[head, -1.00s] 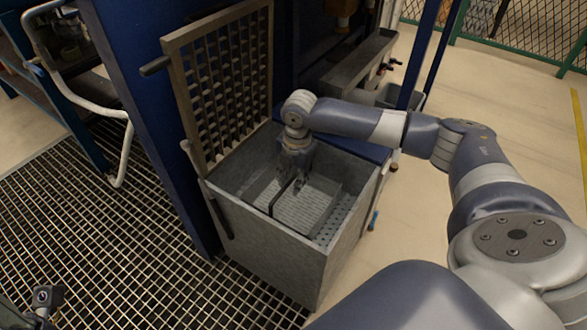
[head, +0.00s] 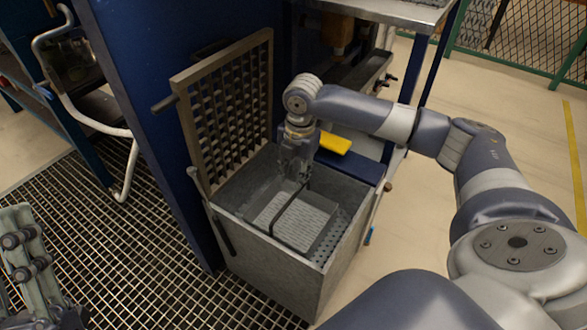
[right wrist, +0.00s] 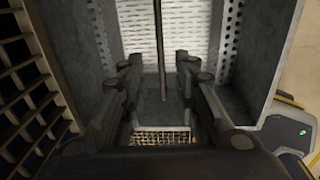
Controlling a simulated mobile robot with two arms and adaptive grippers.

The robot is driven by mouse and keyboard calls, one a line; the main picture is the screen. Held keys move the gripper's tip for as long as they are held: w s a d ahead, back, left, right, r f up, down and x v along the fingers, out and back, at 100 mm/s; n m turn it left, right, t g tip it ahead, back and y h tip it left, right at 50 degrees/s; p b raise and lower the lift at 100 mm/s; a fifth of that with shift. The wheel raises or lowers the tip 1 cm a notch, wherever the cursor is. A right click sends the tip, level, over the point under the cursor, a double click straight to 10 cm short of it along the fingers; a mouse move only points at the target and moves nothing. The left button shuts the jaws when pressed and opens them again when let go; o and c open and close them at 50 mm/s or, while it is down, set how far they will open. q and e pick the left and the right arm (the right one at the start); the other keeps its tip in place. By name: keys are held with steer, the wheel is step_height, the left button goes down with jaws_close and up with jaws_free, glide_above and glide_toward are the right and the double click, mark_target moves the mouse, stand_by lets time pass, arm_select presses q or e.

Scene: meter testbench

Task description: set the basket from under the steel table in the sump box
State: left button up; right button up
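The sump box (head: 262,268) is an open grey metal box, its grate lid (head: 228,110) tilted up at the back left. The basket (head: 312,217), grey with a perforated floor, sits down inside the box. Its thin dark handle (head: 274,216) crosses over it. My right gripper (head: 297,178) points down over the basket's far end, close to the handle's far end. In the right wrist view its fingers (right wrist: 158,80) are spread apart, with the dark handle bar (right wrist: 160,45) in line with the gap. My left gripper (head: 38,270) is partly visible at the lower left; its fingertips are unclear.
The steel table (head: 405,10) stands at the upper right. A yellow object (head: 334,143) lies on the blue ledge (head: 352,166) behind the box. A blue panel (head: 150,110) stands left of the box. Floor grating (head: 110,240) spreads out at the left.

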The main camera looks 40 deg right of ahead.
steer(key=w+a+f+t+y, duration=0.1)
steer(key=a, duration=0.4)
steer(key=w+a+f+t+y, duration=0.1)
steer(key=a, duration=0.5)
steer(key=a+m+t+y, duration=0.1)
steer(key=a+y, duration=0.1)
steer(key=a, duration=0.4)
steer(key=shift+w+f+t, duration=0.4)
steer(key=a+r+m+t+y, duration=0.35)
steer(key=a+r+y, duration=0.2)
steer(key=a, duration=0.65)
steer(key=s+a+r+m+t+y, duration=0.25)
steer(key=r+t, duration=0.25)
steer(key=r, duration=0.5)
steer(key=s+d+r+m+t+h, duration=0.2)
steer(key=s+d+r+m+t, duration=0.4)
steer(key=r, duration=0.2)
steer(key=s+d+r+m+t+h, duration=0.3)
steer(key=s+d+r+m+t, duration=0.3)
steer(key=r, duration=0.3)
steer(key=shift+s+r+t, duration=0.15)
steer(key=shift+s+t, duration=0.5)
steer(key=shift+s, duration=0.05)
